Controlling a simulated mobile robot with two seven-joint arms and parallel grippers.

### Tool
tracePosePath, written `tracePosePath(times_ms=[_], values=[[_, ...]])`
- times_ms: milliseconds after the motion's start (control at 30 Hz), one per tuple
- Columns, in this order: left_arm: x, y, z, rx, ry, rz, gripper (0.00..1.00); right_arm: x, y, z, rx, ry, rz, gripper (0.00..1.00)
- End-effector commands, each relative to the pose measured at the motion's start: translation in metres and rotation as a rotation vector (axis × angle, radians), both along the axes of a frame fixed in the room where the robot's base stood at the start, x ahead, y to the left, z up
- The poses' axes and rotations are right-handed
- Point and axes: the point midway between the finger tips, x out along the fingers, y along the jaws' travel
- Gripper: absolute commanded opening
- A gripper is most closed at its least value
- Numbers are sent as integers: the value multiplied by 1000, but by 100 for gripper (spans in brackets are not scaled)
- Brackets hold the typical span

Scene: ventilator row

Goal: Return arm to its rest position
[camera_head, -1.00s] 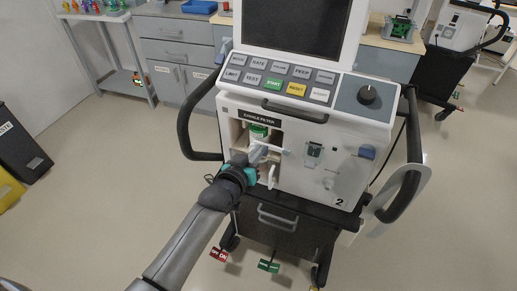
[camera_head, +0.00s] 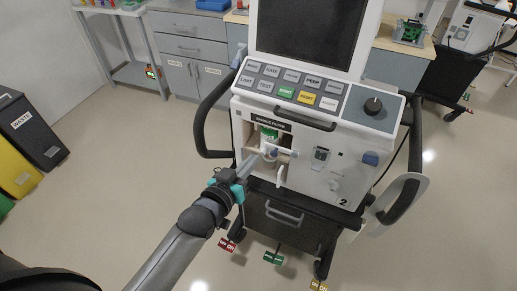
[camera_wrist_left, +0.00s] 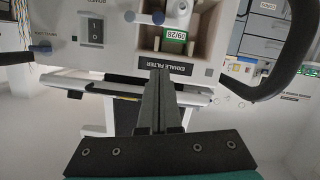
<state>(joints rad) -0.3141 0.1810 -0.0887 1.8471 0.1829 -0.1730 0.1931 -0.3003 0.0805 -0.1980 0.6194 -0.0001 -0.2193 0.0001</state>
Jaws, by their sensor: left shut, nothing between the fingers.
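My left gripper (camera_head: 250,163) is in front of the ventilator's filter compartment, its fingers pointing up and right toward it. In the left wrist view its dark fingers (camera_wrist_left: 158,85) are together with nothing between them. The left arm reaches in from the bottom left. The ventilator (camera_head: 318,165), marked 2, has an open compartment under the label "EXHALE FILTER" (camera_wrist_left: 166,65). A filter with a green label (camera_wrist_left: 174,35) reading 09/28 is inside. The fingers partly cover the compartment in the head view, so I cannot tell whether they touch anything. My right gripper is out of view.
A black side handle (camera_head: 205,120) curves beside the ventilator. Red (camera_head: 227,245), green (camera_head: 273,257) and yellow (camera_head: 318,285) pedals sit low at its cart. Waste bins (camera_head: 30,133) stand at the left. The floor between bins and cart is clear.

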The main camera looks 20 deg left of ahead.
Motion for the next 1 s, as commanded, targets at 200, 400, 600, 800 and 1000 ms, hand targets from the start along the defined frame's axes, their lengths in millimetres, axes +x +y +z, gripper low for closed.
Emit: tracePosePath(times_ms=[200,400,600,800,1000], values=[[-3,1,0,0,0,0,0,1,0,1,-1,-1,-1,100],[-11,2,-37,25,78,2,0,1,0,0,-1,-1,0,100],[-57,6,-152,112,333,-8,0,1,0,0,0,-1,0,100],[-141,9,-261,208,618,-53,0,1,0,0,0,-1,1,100],[-251,12,-340,299,896,-127,0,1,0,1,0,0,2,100]])
